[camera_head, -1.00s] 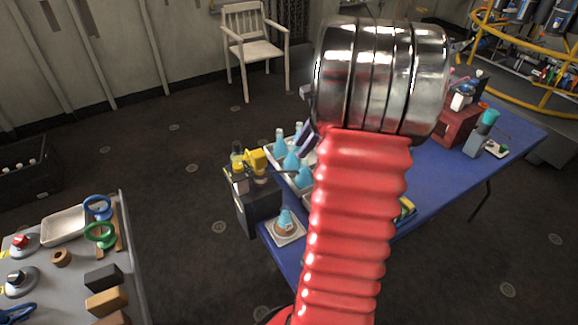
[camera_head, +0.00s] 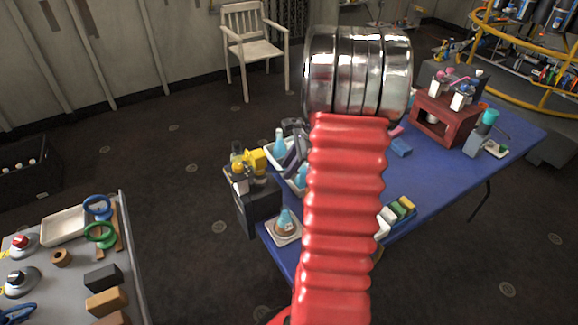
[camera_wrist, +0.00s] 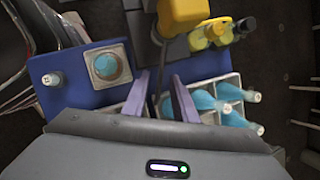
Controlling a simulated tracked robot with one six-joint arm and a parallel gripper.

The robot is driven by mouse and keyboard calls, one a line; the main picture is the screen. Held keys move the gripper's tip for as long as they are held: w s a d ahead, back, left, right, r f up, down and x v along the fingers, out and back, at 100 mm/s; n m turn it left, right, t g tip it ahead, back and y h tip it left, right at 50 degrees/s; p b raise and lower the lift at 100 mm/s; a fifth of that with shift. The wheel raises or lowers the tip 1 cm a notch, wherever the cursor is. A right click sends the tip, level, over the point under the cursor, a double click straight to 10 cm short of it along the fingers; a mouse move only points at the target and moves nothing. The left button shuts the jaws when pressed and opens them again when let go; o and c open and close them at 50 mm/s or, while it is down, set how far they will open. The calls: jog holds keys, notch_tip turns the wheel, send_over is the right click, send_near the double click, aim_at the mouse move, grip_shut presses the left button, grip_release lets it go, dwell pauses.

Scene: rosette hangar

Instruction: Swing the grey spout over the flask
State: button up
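The flask (camera_head: 284,222), blue on a brown ring, stands on a white square plate (camera_head: 274,241) at the blue table's front left corner. In the wrist view the flask (camera_wrist: 107,66) is upper left of my gripper (camera_wrist: 162,94). The yellow tap head (camera_head: 254,161) tops a dark box beside the flask; it also shows in the wrist view (camera_wrist: 183,14). A thin dark grey spout (camera_wrist: 157,62) runs from it down the picture, towards the gap between my lavender fingers. My fingers stand apart; whether they touch the spout is unclear. In the head view my arm partly hides this area.
A white tray (camera_wrist: 236,88) of blue capped flasks lies right of my fingers in the wrist view. A red box (camera_head: 446,117) stands farther back on the blue table. A grey bench (camera_head: 60,285) with tools is at left.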

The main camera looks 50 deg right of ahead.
grip_shut()
dwell(1.4)
